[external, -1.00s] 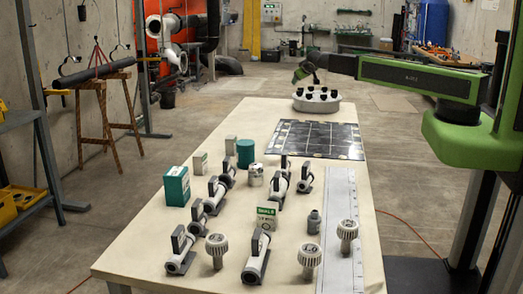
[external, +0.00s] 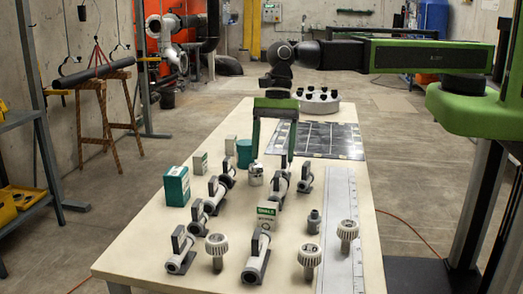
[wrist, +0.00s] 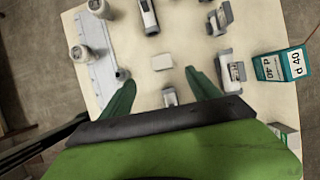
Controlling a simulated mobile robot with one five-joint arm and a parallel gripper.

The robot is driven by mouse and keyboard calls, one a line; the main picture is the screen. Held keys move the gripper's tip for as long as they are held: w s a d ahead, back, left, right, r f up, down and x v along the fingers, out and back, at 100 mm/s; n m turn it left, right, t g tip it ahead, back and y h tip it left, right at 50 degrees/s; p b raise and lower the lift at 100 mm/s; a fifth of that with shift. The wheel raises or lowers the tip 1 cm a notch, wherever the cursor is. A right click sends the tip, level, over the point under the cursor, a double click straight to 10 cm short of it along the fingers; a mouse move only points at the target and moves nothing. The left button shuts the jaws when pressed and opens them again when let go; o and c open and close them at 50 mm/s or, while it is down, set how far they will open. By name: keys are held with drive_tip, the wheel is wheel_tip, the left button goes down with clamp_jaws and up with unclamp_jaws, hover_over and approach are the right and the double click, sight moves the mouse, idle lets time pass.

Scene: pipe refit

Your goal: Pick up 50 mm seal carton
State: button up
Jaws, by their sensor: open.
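A small carton (external: 267,216) with a green and white label stands upright on the table in the external view, just behind a front pipe fitting. Its lettering is too small to read surely. In the wrist view its pale top (wrist: 163,62) shows ahead of my fingertips, near the middle. My gripper (external: 271,166) is open and empty. In the external view its two green fingers point down over the table, behind the carton. In the wrist view the gripper (wrist: 160,79) has its fingers spread, with a fitting (wrist: 169,97) visible between them.
Several grey-white pipe fittings (external: 258,257) stand close around the carton. A teal box marked d 40 (wrist: 283,66) stands on the left in the external view. Ribbed plugs (external: 309,256) and a long ruler plate (external: 341,215) are on the right. A dark panel (external: 330,140) lies farther back.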

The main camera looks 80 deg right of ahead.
drive_tip(key=b, duration=1.1)
approach(266, 224)
drive_tip(key=x, duration=0.2)
drive_tip(key=shift+a+f, duration=0.2)
drive_tip(key=shift+f, duration=0.15)
drive_tip(key=shift+a+f+b, duration=0.2)
drive_tip(key=shift+b, duration=0.1)
drive_tip(key=shift+r, duration=0.1)
drive_tip(key=b+x, duration=0.5)
drive_tip(key=shift+d+f, duration=0.2)
drive_tip(key=shift+f, duration=0.05)
drive_tip(key=shift+r, duration=0.2)
drive_tip(key=c, duration=1.4)
